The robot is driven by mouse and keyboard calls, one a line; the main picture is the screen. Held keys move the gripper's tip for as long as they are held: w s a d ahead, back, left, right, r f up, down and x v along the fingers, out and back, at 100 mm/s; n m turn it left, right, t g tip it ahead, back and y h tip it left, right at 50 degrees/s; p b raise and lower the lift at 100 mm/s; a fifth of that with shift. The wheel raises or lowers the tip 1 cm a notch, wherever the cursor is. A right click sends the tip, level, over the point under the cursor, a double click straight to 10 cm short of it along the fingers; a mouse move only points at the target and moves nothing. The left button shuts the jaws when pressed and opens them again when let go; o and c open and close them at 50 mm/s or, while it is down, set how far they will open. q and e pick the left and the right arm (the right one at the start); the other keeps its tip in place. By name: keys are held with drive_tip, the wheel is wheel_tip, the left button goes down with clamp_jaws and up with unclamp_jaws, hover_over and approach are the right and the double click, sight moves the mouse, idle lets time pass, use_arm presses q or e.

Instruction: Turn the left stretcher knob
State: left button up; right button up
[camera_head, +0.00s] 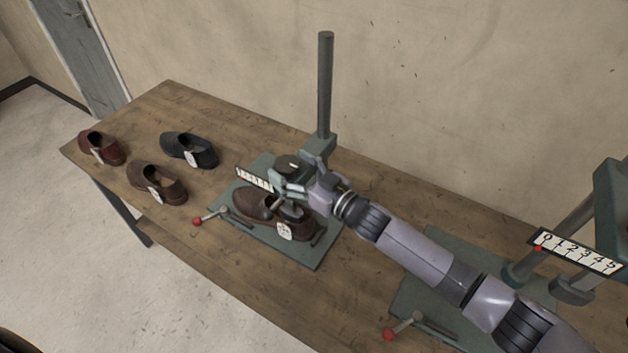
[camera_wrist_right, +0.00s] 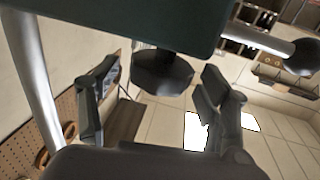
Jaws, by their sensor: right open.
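The left stretcher (camera_head: 325,90) stands on the table with a brown shoe (camera_head: 250,204) on its green base. In the right wrist view its dark faceted knob (camera_wrist_right: 162,74) hangs under a dark green block (camera_wrist_right: 130,22). My right gripper (camera_head: 285,188) is at the stretcher's head, above the shoe. It also shows in the wrist view (camera_wrist_right: 155,100), open, with one finger on each side of the knob and visible gaps to both. My left gripper is not in view.
Three loose shoes, red-brown (camera_head: 101,148), brown (camera_head: 157,184) and black (camera_head: 189,150), lie at the table's left end. A second stretcher (camera_head: 612,215) with a number scale stands at the right. Red-tipped levers (camera_head: 212,216) reach toward the front. In the wrist view a ball-ended rod (camera_wrist_right: 262,40) is close.

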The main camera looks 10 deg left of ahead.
drive_tip(key=v, duration=1)
drive_tip(key=shift+s+d, duration=0.1)
